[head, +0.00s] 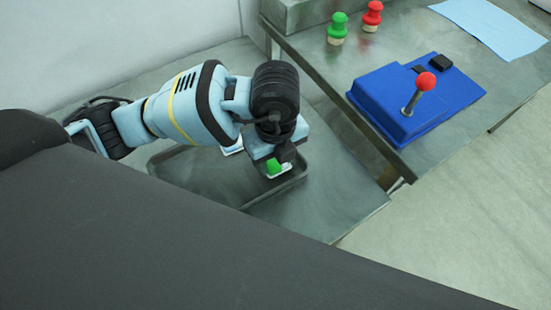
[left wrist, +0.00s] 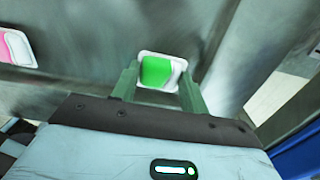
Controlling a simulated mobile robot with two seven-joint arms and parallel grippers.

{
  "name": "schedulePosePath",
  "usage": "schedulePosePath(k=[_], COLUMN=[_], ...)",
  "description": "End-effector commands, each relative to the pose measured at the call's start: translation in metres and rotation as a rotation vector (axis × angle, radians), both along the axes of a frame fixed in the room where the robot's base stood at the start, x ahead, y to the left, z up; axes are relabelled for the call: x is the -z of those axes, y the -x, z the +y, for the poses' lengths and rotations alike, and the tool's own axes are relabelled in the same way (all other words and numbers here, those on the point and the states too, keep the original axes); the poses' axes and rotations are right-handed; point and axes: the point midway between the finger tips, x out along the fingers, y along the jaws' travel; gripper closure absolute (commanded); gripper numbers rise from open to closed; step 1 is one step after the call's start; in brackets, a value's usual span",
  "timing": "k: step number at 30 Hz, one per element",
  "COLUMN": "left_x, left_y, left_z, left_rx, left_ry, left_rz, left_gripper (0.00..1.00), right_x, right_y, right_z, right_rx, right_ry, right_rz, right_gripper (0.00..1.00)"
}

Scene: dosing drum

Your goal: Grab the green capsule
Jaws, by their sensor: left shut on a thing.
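The green capsule (head: 273,168) sits in a white pack at the right end of the dark tray in the head view. In the left wrist view the green capsule (left wrist: 156,71) is between the two finger tips. My left gripper (head: 276,163) points down over it and is shut on it; its fingers (left wrist: 160,84) stand on both sides of the white pack. Part of the capsule is hidden by the gripper in the head view. I cannot tell whether it is lifted. My right gripper is not in view.
The tray (head: 245,207) lies on a lower metal surface. A pink-and-white capsule (left wrist: 15,48) lies left in the wrist view.

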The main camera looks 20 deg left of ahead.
Motion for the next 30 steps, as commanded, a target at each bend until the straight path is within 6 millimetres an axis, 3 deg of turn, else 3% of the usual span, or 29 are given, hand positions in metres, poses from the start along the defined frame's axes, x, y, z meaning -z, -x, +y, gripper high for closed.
schedulePosePath(k=[5, 22, 30], left_x=[-0.026, -0.039, -0.042], left_y=[-0.001, 0.128, 0.153], left_z=[-0.001, 0.016, 0.019], left_rx=[0.003, 0.005, 0.001], left_ry=[0.002, 0.001, 0.0], left_rz=[-0.004, -0.002, -0.001], left_gripper=[0.77, 0.77, 0.77], right_x=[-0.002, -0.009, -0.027], right_y=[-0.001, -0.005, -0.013], right_z=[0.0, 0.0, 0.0], right_rx=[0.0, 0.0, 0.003], right_ry=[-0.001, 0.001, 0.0], right_rz=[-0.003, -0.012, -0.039], right_gripper=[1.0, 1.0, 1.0])
